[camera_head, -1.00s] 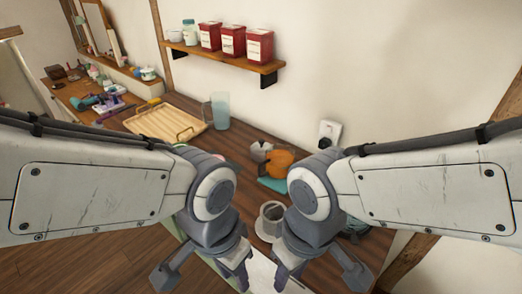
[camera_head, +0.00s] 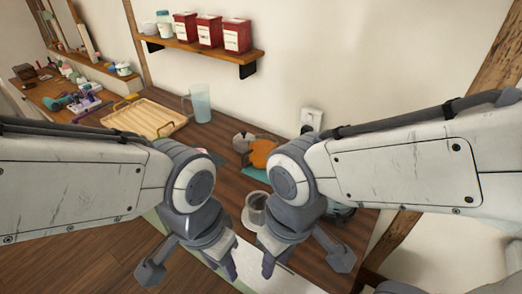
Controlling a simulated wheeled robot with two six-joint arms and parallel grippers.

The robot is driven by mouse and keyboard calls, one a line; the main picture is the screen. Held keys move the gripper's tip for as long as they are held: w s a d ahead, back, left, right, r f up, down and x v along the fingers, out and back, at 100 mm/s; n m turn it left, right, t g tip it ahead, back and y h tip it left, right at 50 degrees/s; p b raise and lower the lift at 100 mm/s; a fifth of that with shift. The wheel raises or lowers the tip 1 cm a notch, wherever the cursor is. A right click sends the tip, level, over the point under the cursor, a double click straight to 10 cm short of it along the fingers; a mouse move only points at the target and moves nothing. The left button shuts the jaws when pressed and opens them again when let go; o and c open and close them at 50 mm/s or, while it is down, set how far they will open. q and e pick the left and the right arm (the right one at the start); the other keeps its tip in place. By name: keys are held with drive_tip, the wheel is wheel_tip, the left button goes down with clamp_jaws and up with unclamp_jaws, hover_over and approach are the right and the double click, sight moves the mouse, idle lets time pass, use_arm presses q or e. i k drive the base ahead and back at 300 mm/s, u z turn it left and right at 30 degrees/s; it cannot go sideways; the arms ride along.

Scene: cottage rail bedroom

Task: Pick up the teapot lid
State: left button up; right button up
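I cannot make out a separate teapot lid. A rounded orange object (camera_head: 262,153), perhaps a teapot or its cover, stands on the wooden table beyond my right arm and is partly hidden by it. A small grey object (camera_head: 243,142) is just left of it. My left gripper (camera_head: 190,268) hangs at the table's front edge with its fingers spread apart, empty. My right gripper (camera_head: 304,262) hangs over the table in front of a cup, fingers spread, empty. Both are apart from the orange object.
A grey cup (camera_head: 256,204) stands on the table between my grippers. A wooden tray (camera_head: 145,118) and a pale blue pitcher (camera_head: 201,103) stand further back. A wall shelf (camera_head: 205,49) holds red canisters (camera_head: 237,36). A teal item (camera_head: 257,175) lies before the orange object.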

sight(240, 141)
drive_tip(key=u, duration=1.9)
drive_tip(key=i, duration=2.35)
drive_tip(key=z, duration=3.55)
drive_tip(key=i, duration=0.5)
drive_tip(key=z, duration=0.05)
